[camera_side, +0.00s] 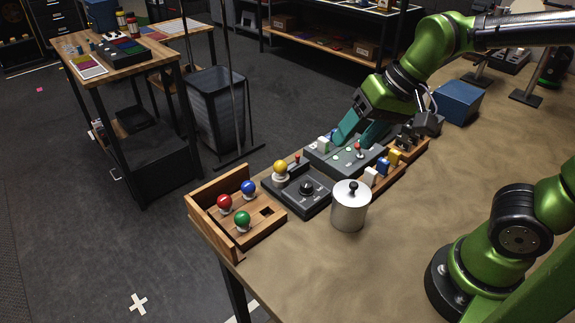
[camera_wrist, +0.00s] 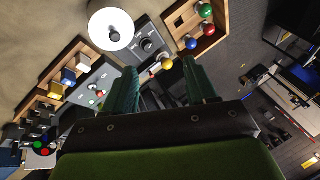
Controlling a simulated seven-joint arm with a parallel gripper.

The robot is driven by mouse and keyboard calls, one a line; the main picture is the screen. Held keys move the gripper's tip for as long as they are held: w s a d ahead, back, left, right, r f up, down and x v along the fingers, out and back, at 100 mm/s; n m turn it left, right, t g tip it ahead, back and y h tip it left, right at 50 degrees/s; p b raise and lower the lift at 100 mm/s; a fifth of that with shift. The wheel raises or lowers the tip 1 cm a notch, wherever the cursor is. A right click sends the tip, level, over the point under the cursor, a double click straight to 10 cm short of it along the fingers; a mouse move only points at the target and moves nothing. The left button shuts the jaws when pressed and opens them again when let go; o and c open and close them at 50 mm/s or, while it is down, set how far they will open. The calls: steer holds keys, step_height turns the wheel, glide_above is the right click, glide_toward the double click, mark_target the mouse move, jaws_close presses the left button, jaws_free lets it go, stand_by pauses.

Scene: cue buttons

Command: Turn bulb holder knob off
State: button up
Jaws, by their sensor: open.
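The dark bulb holder (camera_side: 318,203) lies flat on the table, with a round black knob (camera_side: 306,187) on its top. A yellow bulb (camera_side: 281,168) stands at its far-left end, beside a small red-tipped lever (camera_side: 296,159). I cannot tell whether the bulb is lit. In the wrist view, the knob (camera_wrist: 147,44) and the yellow bulb (camera_wrist: 167,64) show just beyond my fingers. My gripper (camera_side: 352,142) has teal fingers and is open and empty. It hangs above the grey button panel, to the right of the bulb holder and apart from it.
A metal canister (camera_side: 349,208) with a black lid knob stands close in front of the bulb holder. A wooden tray (camera_side: 262,228) with red, blue and green bulbs is at left. The grey button panel (camera_side: 320,156) and a wooden block rack (camera_side: 382,178) are at right. The table's front is clear.

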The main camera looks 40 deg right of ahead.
mark_target(307, 184)
steer(key=w+f+m+g+h, duration=0.25)
steer(key=w+m+g, duration=0.25)
steer(key=w+m, duration=0.8)
steer(key=f, duration=0.5)
steer(key=s+f+m, duration=0.1)
steer(key=f, duration=0.4)
steer(key=f+m, duration=0.1)
steer(key=f, duration=0.4)
steer(key=shift+s+a+f+h, duration=0.15)
steer(key=shift+s+f+h, duration=0.1)
steer(key=shift+s+f, duration=0.15)
steer(key=c, duration=1.1)
steer(key=shift+o, duration=0.2)
